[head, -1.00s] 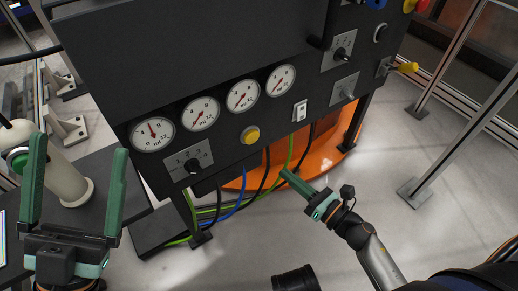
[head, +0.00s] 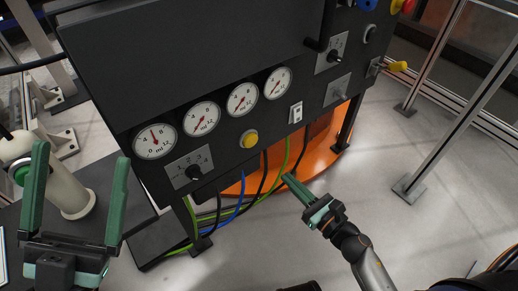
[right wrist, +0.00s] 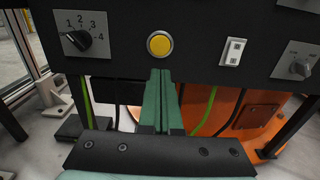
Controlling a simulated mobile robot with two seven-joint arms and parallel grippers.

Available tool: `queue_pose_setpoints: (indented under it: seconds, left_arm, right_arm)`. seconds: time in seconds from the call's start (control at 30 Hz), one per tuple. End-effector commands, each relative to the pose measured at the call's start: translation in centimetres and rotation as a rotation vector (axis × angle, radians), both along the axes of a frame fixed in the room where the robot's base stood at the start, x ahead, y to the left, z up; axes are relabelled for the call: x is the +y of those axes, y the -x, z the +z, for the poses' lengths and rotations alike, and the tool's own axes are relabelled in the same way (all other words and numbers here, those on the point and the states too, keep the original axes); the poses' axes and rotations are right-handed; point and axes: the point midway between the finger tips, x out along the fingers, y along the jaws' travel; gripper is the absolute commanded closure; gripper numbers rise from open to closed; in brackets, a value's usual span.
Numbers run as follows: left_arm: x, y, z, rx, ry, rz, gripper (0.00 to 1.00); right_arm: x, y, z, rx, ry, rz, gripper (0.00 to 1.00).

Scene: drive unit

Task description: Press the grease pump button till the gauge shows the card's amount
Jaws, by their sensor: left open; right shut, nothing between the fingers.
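The yellow button (head: 249,139) sits on the dark panel below a row of several round white gauges. It also shows in the right wrist view (right wrist: 160,44). The leftmost gauge (head: 155,141) has its red needle pointing up; the other needles, such as on the second gauge (head: 201,119), slant to lower left. My right gripper (head: 285,178) is shut and empty, below and in front of the button, apart from it. Its closed fingers (right wrist: 161,72) point at the panel just under the button. My left gripper (head: 77,195) is open and empty at the left. I cannot make out a card.
A numbered selector knob (head: 193,172) is left of the button and a white rocker switch (head: 296,112) is right of it. Cables (head: 240,195) hang below the panel. An orange base (head: 318,155) stands behind.

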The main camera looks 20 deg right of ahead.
Motion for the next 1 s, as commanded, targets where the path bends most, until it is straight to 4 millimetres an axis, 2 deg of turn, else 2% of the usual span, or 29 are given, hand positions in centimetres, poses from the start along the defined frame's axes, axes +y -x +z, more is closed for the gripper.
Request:
queue_pose_setpoints:
  seconds: [0.6,0.8,1.0]
  left_arm:
    - [0.0,-0.1,-0.6,-0.001,-0.001,0.006,0.05]
    - [0.0,-0.1,-0.9,-0.001,-0.002,0.007,0.05]
    - [0.0,-0.1,-0.9,0.0,-0.002,0.007,0.05]
  right_arm:
    - [3.8,-10.4,0.0,-0.002,0.0,0.002,1.0]
    - [4.4,-12.1,0.0,-0.001,0.0,0.002,1.0]
    - [4.6,-12.6,0.0,0.0,-0.001,0.001,1.0]
